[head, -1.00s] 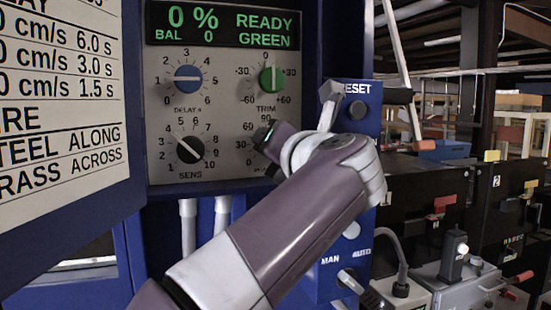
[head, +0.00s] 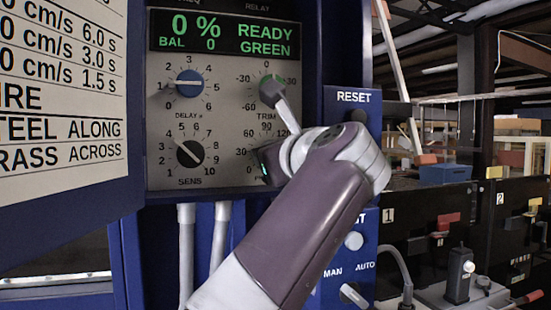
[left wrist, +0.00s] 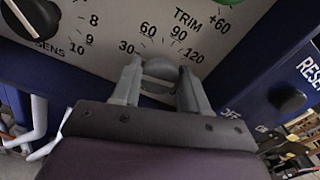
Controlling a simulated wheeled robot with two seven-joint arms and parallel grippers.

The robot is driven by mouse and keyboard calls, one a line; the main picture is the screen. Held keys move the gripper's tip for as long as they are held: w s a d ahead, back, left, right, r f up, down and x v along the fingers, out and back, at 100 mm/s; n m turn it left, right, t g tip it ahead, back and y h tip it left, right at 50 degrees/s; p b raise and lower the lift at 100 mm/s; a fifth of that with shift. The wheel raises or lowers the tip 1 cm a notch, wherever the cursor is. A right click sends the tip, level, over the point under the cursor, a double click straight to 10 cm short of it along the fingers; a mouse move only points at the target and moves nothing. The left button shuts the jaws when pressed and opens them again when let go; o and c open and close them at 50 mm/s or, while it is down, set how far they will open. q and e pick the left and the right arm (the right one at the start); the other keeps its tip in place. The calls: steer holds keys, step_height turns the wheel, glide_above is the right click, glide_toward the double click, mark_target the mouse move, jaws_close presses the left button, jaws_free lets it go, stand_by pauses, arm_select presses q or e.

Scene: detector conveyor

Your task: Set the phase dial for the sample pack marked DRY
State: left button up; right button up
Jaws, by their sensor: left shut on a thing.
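The phase dial (left wrist: 160,72) shows in the left wrist view as a grey knob, with scale marks 30, 60, 90 and 120 around its far side. My left gripper (left wrist: 158,84) is shut on this dial, with one finger on each side. I cannot tell where its pointer stands. In the head view my left gripper (head: 264,163) reaches the lower right of the control panel (head: 222,145), and my wrist hides most of the dial. No sample pack marked DRY is in view. My right gripper is not in view.
Above the phase dial is the green TRIM knob (head: 270,92), partly covered by my wrist. The blue DELAY knob (head: 189,83) and black SENS knob (head: 190,153) are to the left. The display (head: 224,33) reads READY GREEN. A blue RESET box (head: 352,104) stands close on the right.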

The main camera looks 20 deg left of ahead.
arm_select(q)
steer(key=shift+r+n+b, duration=0.1)
steer(key=shift+n+b, duration=0.25)
steer(key=shift+n, duration=1.35)
steer(key=o, duration=1.1)
steer(key=shift+a, duration=0.1)
steer(key=shift+c, duration=0.2)
steer(key=shift+s+d, duration=0.25)
steer(key=shift+d, duration=0.05)
steer(key=b+v, duration=0.1)
steer(key=v, duration=1.1)
steer(key=shift+b, duration=0.4)
